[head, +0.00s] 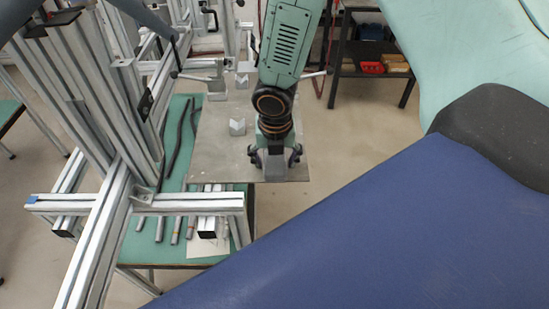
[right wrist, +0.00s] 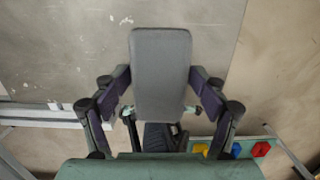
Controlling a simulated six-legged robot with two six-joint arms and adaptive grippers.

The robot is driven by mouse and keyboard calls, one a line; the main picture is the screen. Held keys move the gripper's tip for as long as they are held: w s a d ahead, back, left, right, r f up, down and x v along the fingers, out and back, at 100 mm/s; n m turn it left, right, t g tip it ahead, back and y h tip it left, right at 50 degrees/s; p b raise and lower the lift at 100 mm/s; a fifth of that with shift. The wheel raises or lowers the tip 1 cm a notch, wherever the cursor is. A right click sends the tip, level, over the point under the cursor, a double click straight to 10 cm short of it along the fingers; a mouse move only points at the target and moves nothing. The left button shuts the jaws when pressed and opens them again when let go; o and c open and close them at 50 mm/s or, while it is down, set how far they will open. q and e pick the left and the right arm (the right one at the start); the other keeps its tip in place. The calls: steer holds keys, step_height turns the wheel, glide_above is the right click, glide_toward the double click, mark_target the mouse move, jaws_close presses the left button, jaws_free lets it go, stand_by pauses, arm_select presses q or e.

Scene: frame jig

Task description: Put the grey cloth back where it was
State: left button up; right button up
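A grey, rounded, flat piece that looks like the folded grey cloth (right wrist: 160,75) sits between the two fingers of my right gripper in the right wrist view. The fingers touch its left and right sides. In the head view my right gripper (head: 275,158) points down over the near right part of a grey metal plate (head: 215,150). The grey piece shows there between the fingers, low over the plate's near edge; I cannot tell whether it touches the plate. My left gripper is not in view.
Aluminium profile frames (head: 115,190) stand at the left. A small metal angle block (head: 237,127) lies on the plate left of my gripper. Dark strips and metal bars (head: 175,230) lie on the green bench top (head: 150,245). A dark shelf with a red bin (head: 371,67) stands behind.

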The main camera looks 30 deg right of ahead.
mark_target(274, 163)
steer(key=shift+s+r+p, duration=0.1)
steer(key=shift+r+p, duration=0.2)
steer(key=shift+r, duration=0.2)
step_height(274, 163, up, 12)
steer(key=p, duration=0.5)
steer(key=shift+s+a, duration=0.4)
steer(key=s+a+f+m+g+y, duration=0.15)
steer(key=s+a+f+m, duration=0.25)
steer(key=s+f+m, duration=1.35)
steer(key=s+m, duration=0.6)
steer(key=m, duration=0.6)
steer(key=shift+s+d+f+m+h, duration=0.2)
steer(key=shift+d+m+h, duration=0.15)
steer(key=shift+d, duration=0.1)
